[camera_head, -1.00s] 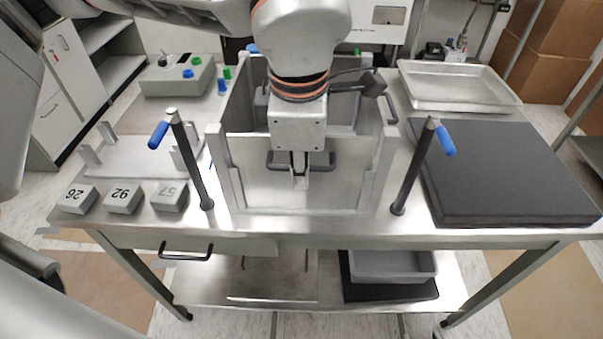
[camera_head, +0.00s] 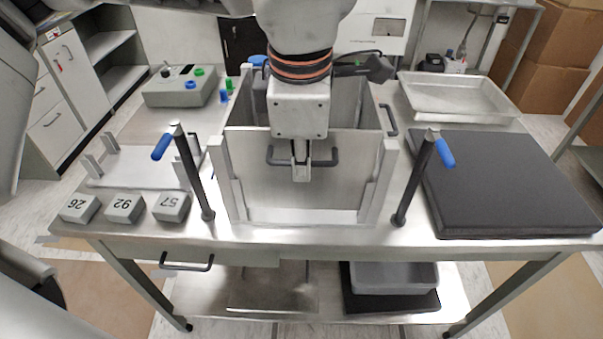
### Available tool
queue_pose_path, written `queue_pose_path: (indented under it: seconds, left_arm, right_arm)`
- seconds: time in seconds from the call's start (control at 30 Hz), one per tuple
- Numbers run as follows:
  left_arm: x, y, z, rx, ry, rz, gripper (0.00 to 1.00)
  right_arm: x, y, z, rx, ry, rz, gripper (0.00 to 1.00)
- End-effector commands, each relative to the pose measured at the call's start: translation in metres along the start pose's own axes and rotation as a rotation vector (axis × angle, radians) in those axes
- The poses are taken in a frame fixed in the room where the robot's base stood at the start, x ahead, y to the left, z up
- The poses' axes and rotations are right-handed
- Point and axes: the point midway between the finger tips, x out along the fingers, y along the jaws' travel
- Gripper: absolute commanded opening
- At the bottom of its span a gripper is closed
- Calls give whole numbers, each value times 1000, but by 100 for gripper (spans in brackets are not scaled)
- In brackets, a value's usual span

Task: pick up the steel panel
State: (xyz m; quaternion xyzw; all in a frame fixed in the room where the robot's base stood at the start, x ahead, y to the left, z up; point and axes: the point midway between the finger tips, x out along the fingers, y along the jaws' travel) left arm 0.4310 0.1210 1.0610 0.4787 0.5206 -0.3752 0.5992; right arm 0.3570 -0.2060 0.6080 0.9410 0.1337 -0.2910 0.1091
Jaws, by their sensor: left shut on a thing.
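The steel panel (camera_head: 260,185) is a flat grey sheet with a dark bar handle (camera_head: 322,160) on its face. It stands upright between the two front posts of the steel box (camera_head: 226,180) in the middle of the table. Its top edge is above the post tops, and a bright strip shows below its lower edge. My left gripper (camera_head: 301,176) comes down in front of the panel and is shut on the handle. The gripper's wrist hides part of the panel's top and the box's inside. My right gripper is not in view.
Black posts with blue levers (camera_head: 163,146) (camera_head: 444,152) flank the box. Numbered blocks (camera_head: 124,208) and a small rack (camera_head: 138,166) are at left, a button box (camera_head: 180,86) behind. A black slab (camera_head: 505,180) and metal tray (camera_head: 460,97) fill the right.

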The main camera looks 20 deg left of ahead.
Motion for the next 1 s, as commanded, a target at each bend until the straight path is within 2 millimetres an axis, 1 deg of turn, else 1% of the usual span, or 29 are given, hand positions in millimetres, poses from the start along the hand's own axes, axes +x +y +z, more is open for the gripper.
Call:
queue_pose_path:
  seconds: [0.03,0.57,1.0]
  left_arm:
    - [-12,3,1,-3,-3,6,0]
    - [-107,20,1,-3,-4,6,0]
    - [-193,36,0,-3,-4,6,0]
  right_arm:
    - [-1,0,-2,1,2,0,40]
    - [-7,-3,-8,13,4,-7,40]
    - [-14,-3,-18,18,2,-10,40]
